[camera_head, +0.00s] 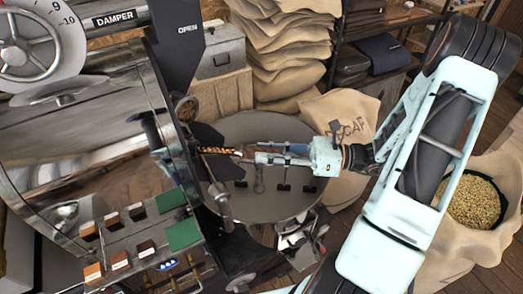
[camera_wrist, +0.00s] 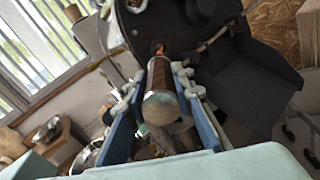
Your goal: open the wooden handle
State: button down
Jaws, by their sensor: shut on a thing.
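The wooden handle (camera_wrist: 158,78) is a brown cylinder with a rounded metallic-looking end facing the wrist camera. It lies between the two blue fingers of my gripper (camera_wrist: 155,88), which is shut on it. In the head view my gripper (camera_head: 262,156) reaches left over the round cooling tray, with the handle largely hidden between its fingers. An orange-brown coiled piece (camera_head: 217,150) extends left from there toward the roaster's front. The handle's far end meets a dark part of the roaster in the wrist view.
The steel roaster drum (camera_head: 85,135) fills the left. The round cooling tray (camera_head: 285,205) lies below my gripper. A sample rack (camera_head: 145,235) with green and brown pieces sits at lower left. Stacked sacks (camera_head: 285,50) stand behind, and an open bean sack (camera_head: 475,200) is at right.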

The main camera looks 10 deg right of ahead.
jog(key=c, duration=1.7)
grip_release()
jog(key=shift+o, duration=0.2)
jog(key=v, duration=1.2)
